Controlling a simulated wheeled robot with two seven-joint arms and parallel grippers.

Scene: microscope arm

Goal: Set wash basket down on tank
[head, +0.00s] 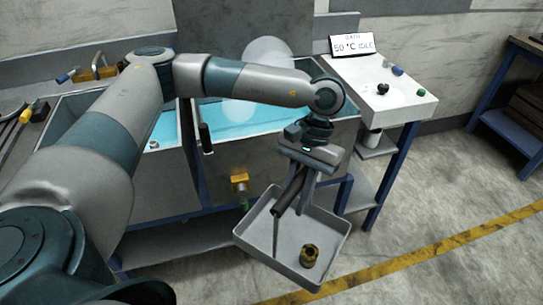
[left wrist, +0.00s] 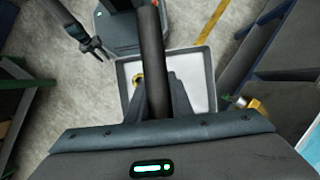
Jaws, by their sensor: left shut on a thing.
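The wash basket (head: 327,228) is a shallow light-grey tray with a dark bar handle and a thin upright rod. A brass fitting (head: 310,255) sits in it near the front right. My left gripper (head: 294,200) is shut on the handle, and the basket hangs tilted in the picture, in front of the tank. The left wrist view shows the dark handle (left wrist: 151,60) between the fingers and the basket rim (left wrist: 213,70) below. The tank (head: 268,153) holds blue water and stands behind the basket, partly hidden by my left arm. My right gripper (left wrist: 96,50) shows small in the left wrist view, apparently open and empty.
A second water-filled basin (head: 160,140) stands left of the tank. A white side table (head: 395,100) with a bath display (head: 352,45) and small items stands to the right. A yellow valve (head: 239,183) sticks out from the tank front. Open floor lies at the front right.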

